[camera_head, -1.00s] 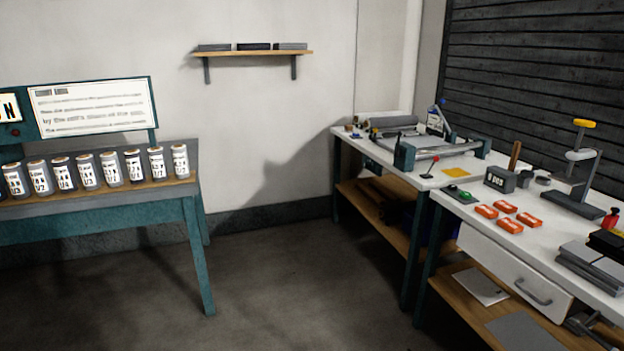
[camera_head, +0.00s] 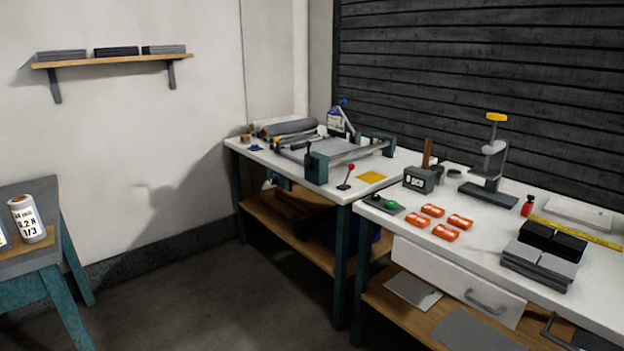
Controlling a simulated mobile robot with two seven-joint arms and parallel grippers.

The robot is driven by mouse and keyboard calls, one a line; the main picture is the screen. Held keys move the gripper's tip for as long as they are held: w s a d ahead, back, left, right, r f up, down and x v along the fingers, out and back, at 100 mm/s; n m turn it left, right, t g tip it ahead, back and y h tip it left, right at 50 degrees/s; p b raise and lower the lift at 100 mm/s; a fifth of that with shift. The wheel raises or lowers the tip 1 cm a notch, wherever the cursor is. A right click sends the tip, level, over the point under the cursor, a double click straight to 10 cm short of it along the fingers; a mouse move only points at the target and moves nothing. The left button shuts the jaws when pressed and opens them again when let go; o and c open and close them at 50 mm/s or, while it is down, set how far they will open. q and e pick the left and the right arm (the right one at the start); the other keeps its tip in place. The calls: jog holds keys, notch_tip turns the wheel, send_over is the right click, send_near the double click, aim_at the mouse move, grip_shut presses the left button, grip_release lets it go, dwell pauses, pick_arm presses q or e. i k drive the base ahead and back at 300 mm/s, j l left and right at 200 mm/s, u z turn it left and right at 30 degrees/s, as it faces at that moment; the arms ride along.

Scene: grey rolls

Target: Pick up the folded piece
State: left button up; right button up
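I cannot tell for sure which thing is the folded piece. A flat yellow piece (camera_head: 371,178) lies on the white bench beside a small lever with a red knob (camera_head: 347,177). A roller machine (camera_head: 330,150) with teal end blocks stands behind them, with grey rolls (camera_head: 290,128) at its back left. Stacked grey and black pieces (camera_head: 540,262) lie at the right end of the bench. Neither of my grippers shows in the head view.
The white bench (camera_head: 480,218) also bears several orange-red pieces (camera_head: 446,232), a counter box (camera_head: 422,180) and an upright press (camera_head: 490,165). A drawer (camera_head: 455,280) and wooden lower shelf sit below. A teal table (camera_head: 45,270) with a labelled roll stands left. The floor between is clear.

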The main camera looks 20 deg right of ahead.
aim_at(568, 248)
jog(key=i+j+z, duration=0.1)
jog(key=i+z, duration=0.15)
jog(key=z, duration=0.25)
jog(key=i+j+z, duration=0.15)
jog(key=z, duration=0.3)
jog(key=i+j+z, duration=0.25)
jog(key=z, duration=0.25)
jog(key=i+j+z, duration=0.1)
jog(key=j+z, duration=0.2)
jog(key=z, duration=0.15)
jog(key=i+j+z, duration=0.1)
jog(key=j+z, duration=0.15)
jog(key=z, duration=0.15)
jog(key=i+j+z, duration=0.1)
jog(key=j+z, duration=0.5)
jog(key=z, duration=0.15)
jog(key=j+z, duration=0.35)
